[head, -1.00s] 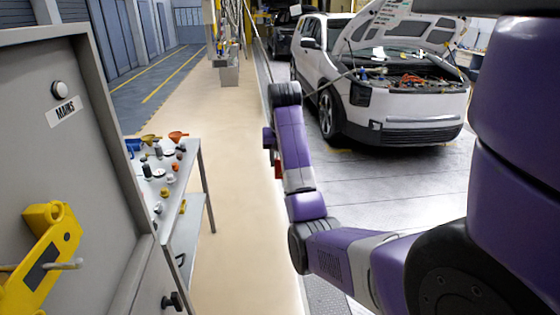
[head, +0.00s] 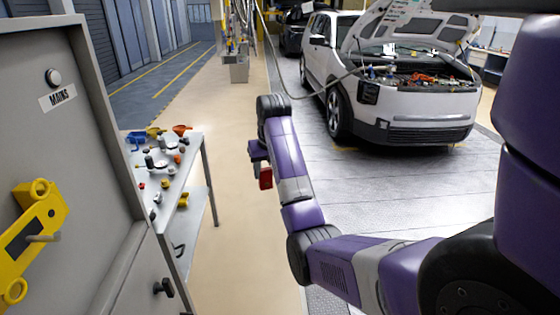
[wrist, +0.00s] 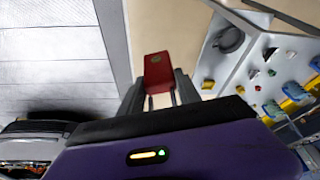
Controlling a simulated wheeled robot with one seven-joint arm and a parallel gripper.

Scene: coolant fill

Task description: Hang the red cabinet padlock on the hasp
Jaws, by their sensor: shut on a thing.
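The red padlock (head: 265,178) hangs below my gripper (head: 260,160), out over the beige floor strip to the right of the bench. In the wrist view the red padlock body (wrist: 157,70) shows between and beyond the two fingers of my gripper (wrist: 160,95), with two pale shackle legs pointing back toward the jaws. My gripper is shut on it; the exact contact is hard to see. The yellow hasp (head: 28,240) is on the grey cabinet at far left, with a round hole at its top and bottom and a metal staple at its middle. Padlock and hasp are well apart.
The grey cabinet (head: 75,150) fills the left side, with a MAINS label and a black knob low down. A bench (head: 190,160) with several small parts stands behind it. A white car (head: 400,100) with its hood up is at the right. The floor strip is clear.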

